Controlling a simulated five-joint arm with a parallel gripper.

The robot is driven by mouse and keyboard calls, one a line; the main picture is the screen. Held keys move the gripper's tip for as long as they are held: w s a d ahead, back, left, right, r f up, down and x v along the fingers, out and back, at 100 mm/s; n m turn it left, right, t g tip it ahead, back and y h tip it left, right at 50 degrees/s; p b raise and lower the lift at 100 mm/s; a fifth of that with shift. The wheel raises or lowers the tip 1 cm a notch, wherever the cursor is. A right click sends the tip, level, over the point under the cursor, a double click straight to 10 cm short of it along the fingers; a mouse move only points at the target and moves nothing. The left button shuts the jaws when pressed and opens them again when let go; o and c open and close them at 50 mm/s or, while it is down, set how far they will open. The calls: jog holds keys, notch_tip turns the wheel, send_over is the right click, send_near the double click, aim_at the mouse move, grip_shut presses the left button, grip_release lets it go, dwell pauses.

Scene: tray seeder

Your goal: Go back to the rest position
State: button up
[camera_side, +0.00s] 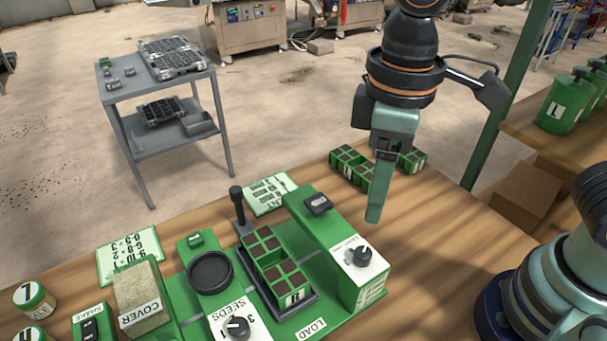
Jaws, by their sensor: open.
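My gripper (377,165) hangs from the arm at the upper right, above the wooden table and to the right of the green seeder (345,235). Its long green finger points down. It looks empty, with nothing visible between the jaws, and is open. A green seed tray (267,246) with dark cells sits on the dark plate by the LOAD label. Several more filled trays (352,172) stand on the table behind the gripper.
A dark round bowl (210,272), a SEEDS dial (237,327) and a COVER block (140,300) lie left of the tray. Green L canisters (568,103) stand on a shelf at the right. Bare table (430,240) lies right of the seeder. A grey cart (160,90) stands beyond.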

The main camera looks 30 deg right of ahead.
jog(key=w+d+r+m+t, duration=0.1)
jog(key=w+d+m+t, duration=0.1)
jog(key=d, duration=0.8)
jog(key=w+d+m+t, duration=0.3)
jog(key=d+m, duration=0.3)
jog(key=d, duration=0.3)
jog(key=shift+w+d+r, duration=0.4)
jog(key=shift+w, duration=0.25)
